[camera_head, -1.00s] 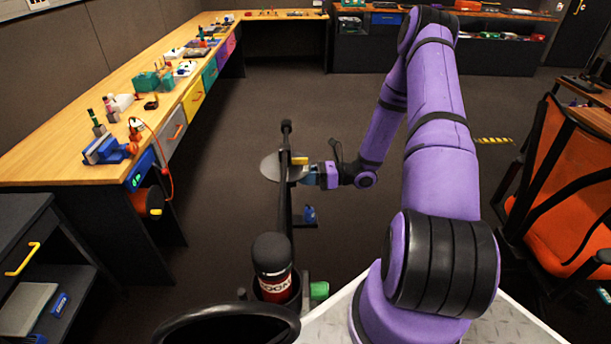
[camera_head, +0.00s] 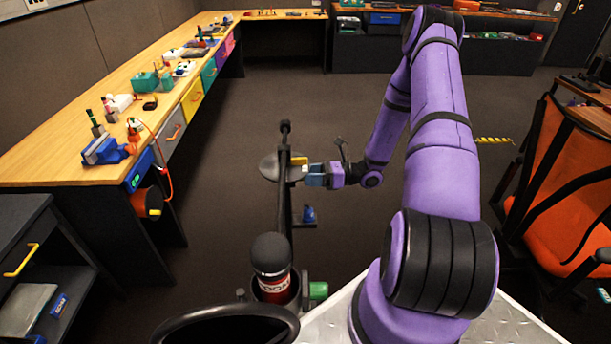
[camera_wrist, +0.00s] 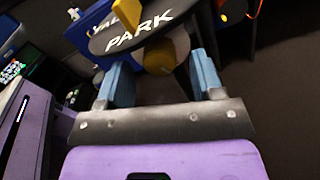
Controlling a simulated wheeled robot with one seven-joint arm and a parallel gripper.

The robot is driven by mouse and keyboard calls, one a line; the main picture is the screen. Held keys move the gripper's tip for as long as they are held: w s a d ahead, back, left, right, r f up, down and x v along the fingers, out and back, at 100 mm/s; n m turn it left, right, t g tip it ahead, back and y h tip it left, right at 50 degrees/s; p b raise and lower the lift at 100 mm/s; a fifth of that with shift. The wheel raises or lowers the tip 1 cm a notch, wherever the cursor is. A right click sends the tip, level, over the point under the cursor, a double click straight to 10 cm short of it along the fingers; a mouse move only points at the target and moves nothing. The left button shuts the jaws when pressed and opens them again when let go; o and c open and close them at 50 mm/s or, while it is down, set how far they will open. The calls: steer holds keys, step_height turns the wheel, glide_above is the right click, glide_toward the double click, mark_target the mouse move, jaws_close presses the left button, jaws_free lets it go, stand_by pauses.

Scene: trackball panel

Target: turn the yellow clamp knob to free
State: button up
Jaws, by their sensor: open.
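A dark plate (camera_wrist: 135,38) lettered PARK is in the wrist view. A yellow tab (camera_wrist: 127,15) stands above the lettering, and a rounded dull-yellow knob (camera_wrist: 160,55) shows just below the plate. My gripper (camera_wrist: 160,80) is open, with one blue finger to each side of the knob; contact cannot be told. In the head view my gripper (camera_head: 308,176) is at the right side of a dark upright post (camera_head: 284,195), beside a small yellow piece (camera_head: 299,159). The setting of the knob cannot be read.
A grey disc (camera_head: 270,167) is behind the post. A black-and-red cylinder (camera_head: 272,270) and a dark ring (camera_head: 225,325) are nearer. A long workbench (camera_head: 70,150) runs along the left; an orange chair (camera_head: 565,215) is at the right. Open floor lies beyond the post.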

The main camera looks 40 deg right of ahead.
steer(key=v, duration=0.8)
steer(key=shift+s+d, duration=0.3)
steer(key=w+a+n, duration=0.5)
steer(key=w+a, duration=0.1)
steer(key=a, duration=0.2)
steer(key=shift+a, duration=0.35)
stand_by(0.3)
